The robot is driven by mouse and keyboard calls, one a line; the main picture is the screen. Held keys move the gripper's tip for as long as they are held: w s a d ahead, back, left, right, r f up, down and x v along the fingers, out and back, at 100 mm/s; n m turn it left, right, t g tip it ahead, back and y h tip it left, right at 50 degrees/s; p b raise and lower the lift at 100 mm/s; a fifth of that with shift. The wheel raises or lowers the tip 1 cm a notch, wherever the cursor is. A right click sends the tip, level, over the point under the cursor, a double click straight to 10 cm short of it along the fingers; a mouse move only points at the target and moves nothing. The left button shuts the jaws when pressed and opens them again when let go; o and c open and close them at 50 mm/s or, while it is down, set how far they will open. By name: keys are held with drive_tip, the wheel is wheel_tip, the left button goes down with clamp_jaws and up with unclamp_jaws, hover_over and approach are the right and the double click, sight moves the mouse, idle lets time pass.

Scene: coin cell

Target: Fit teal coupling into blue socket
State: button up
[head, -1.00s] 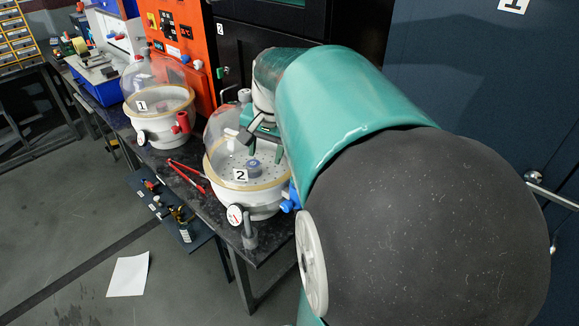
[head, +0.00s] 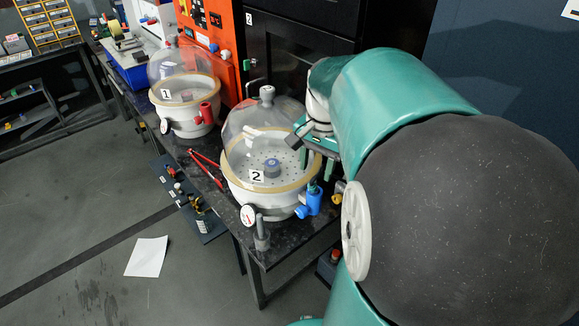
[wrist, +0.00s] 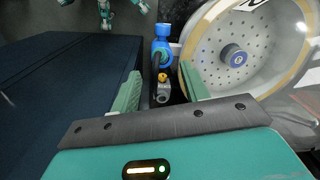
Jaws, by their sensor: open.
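The blue socket (head: 309,205) sticks out from the right side of the base of dome 2. It shows in the wrist view (wrist: 162,46) at the upper middle, left of the perforated plate. A small teal piece (head: 313,187), apparently the coupling, shows at the top of the socket; I cannot tell whether it is seated. My gripper (head: 317,164) is at the right side of dome 2, above and behind the socket. In the wrist view my gripper (wrist: 161,87) is open, its green fingers either side of a grey fitting with a yellow knob (wrist: 162,78), nothing visibly gripped.
Dome 2 (head: 264,130) stands close beside my gripper on the dark bench (head: 285,238). Dome 1 (head: 181,68) and red-handled pliers (head: 207,168) are farther left. A black cabinet (head: 300,52) rises behind. The floor at left is mostly clear, with a paper sheet (head: 147,257).

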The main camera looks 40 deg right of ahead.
sight(313, 183)
drive_tip(key=shift+a+f, duration=0.2)
drive_tip(key=shift+f, duration=0.25)
drive_tip(key=shift+w+f, duration=0.2)
drive_tip(key=shift+f, duration=2.5)
clamp_jaws()
drive_tip(key=shift+r, duration=0.1)
